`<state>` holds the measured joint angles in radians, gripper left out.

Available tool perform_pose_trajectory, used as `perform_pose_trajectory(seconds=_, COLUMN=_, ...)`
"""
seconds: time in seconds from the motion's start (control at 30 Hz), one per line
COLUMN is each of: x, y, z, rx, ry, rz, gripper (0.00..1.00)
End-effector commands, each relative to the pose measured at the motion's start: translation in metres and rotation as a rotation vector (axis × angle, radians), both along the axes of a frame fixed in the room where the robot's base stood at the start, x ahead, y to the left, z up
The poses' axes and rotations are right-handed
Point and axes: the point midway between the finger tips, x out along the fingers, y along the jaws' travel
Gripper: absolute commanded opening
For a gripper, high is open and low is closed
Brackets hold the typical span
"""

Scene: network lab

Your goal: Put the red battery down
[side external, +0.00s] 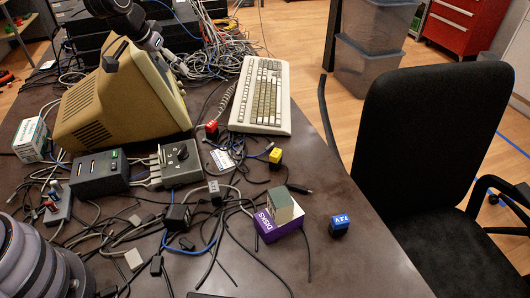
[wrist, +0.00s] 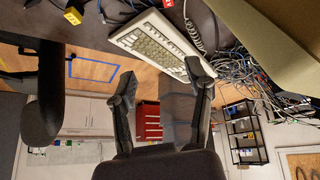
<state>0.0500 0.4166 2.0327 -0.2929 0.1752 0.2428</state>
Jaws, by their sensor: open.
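The red battery (side external: 211,127) stands upright on the dark table (side external: 345,270), by the near left corner of the keyboard (side external: 261,95). A bit of its red top also shows at the upper edge of the wrist view (wrist: 167,3). My gripper (side external: 145,62) is up in the air near the old monitor (side external: 118,100), apart from the red battery. In the wrist view my gripper (wrist: 160,75) has its two dark fingers spread, with nothing between them.
A yellow battery (side external: 275,156) and a blue battery (side external: 339,224) stand on the table. A purple box (side external: 278,224) carries a small grey-green block (side external: 280,204). Loose cables cover much of the table. A black chair (side external: 440,150) stands at the right.

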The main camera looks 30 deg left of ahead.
Motion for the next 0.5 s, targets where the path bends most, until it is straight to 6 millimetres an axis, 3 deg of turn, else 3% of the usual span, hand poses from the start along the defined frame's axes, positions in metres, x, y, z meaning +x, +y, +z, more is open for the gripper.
perform_pose_trajectory(seconds=0.03, x=-0.021, y=0.001, z=0.033, rx=-0.007, ry=-0.012, rz=-0.006, gripper=0.51)
perform_pose_trajectory(seconds=0.2, x=-0.107, y=0.007, z=0.105, rx=-0.009, ry=-0.002, rz=-0.023, gripper=0.51)
perform_pose_trajectory(seconds=0.33, x=-0.182, y=0.015, z=0.137, rx=0.007, ry=0.006, rz=-0.018, gripper=0.51)
perform_pose_trajectory(seconds=0.5, x=-0.265, y=0.025, z=0.147, rx=0.04, ry=0.018, rz=0.005, gripper=0.51)
